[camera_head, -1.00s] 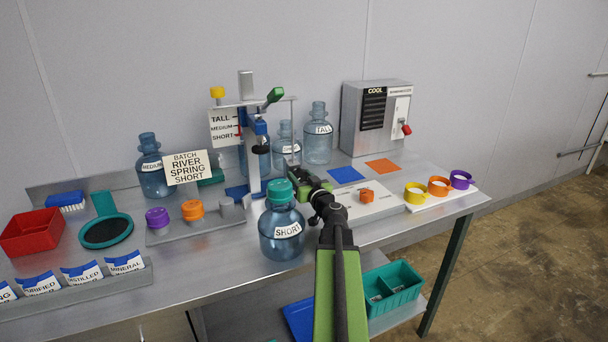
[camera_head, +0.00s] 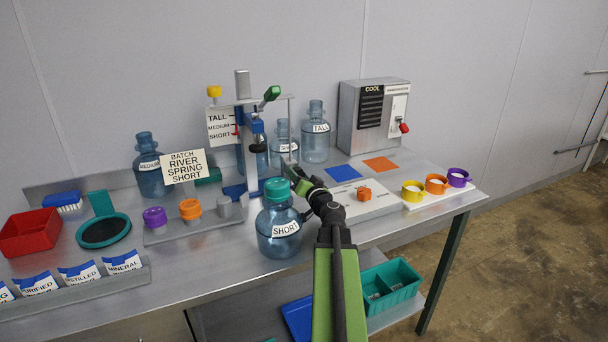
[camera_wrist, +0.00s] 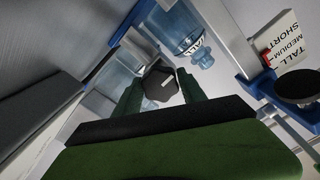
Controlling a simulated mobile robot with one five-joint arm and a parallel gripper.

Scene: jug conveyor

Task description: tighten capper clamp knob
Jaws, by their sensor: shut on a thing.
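The capper stand has a silver post (camera_head: 250,170), a blue carriage (camera_head: 256,127) and a green-ended lever (camera_head: 272,93). In the wrist view, a black faceted knob with a pale mark (camera_wrist: 160,84) sits between my dark green fingers, and my gripper (camera_wrist: 159,90) is shut on it. In the head view, my gripper (camera_head: 291,168) is at the capper's right side, behind the SHORT jug (camera_head: 279,231) with its teal cap; the gripped knob is not clear there. A separate round black part (camera_wrist: 296,86) shows at the right of the wrist view.
The SHORT jug stands close to the left of my wrist. The TALL jug (camera_head: 316,140) and another jug stand behind. A white panel with an orange knob (camera_head: 364,194) lies to the right.

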